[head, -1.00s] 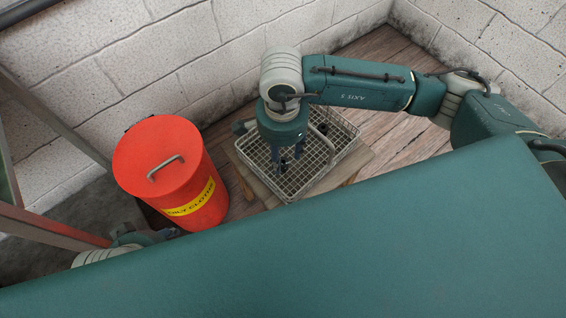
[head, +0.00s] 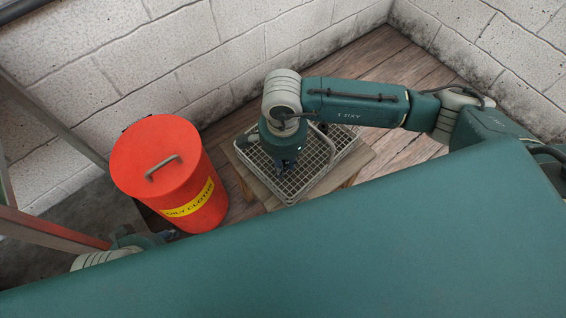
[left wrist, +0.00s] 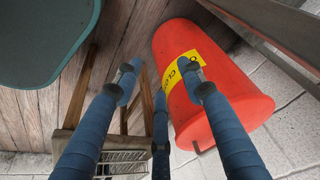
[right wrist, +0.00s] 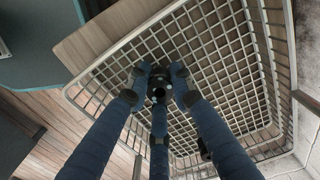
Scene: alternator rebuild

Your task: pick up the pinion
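The pinion (right wrist: 160,82) is a small dark part in the wire basket (right wrist: 178,24), seen in the right wrist view. My right gripper (right wrist: 161,72) points down into the basket. Its blue fingers are drawn in around the pinion, and their tips appear to touch its sides. In the head view the right gripper (head: 286,168) is inside the basket (head: 290,202), and the pinion is hidden there. My left gripper (left wrist: 162,68) is open and empty in the left wrist view, its fingers spread beside the red bin.
The basket stands on a low wooden stand (head: 362,158) and has a raised wire handle. A red bin (head: 160,160) with a lidded top stands to its left. Another small dark item (right wrist: 203,148) shows at the basket's near side. Block walls close in behind.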

